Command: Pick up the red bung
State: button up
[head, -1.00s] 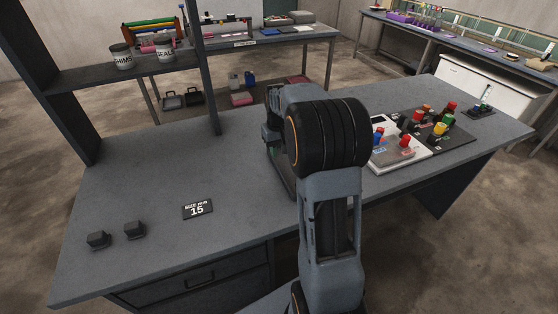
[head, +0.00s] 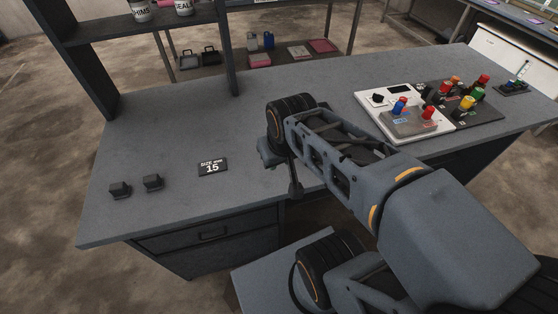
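A red bung (head: 429,112) stands on a small grey plate on the white board (head: 371,99), right of my arm. A blue bung (head: 399,104) stands to its left on the same plate. Another red-topped piece (head: 483,79) stands at the back of the dark board (head: 443,123), among orange, yellow and green ones. My gripper (head: 280,172) is at the far end of my arm, above the bench's front edge, left of and apart from the boards.
The grey bench (head: 330,85) is clear around a black card (head: 213,166) reading 15. Two dark blocks, one at the left (head: 120,190) and one beside it (head: 153,182), sit near the front left. A dark shelf upright (head: 226,50) stands at the back left. A small dark holder (head: 512,87) is far right.

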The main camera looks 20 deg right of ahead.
aim_at(430, 110)
jog(key=k, duration=0.5)
jog(key=z, duration=3)
jog(key=k, duration=0.8)
jog(key=u, duration=0.95)
jog(key=i, duration=1)
jog(key=z, duration=1.25)
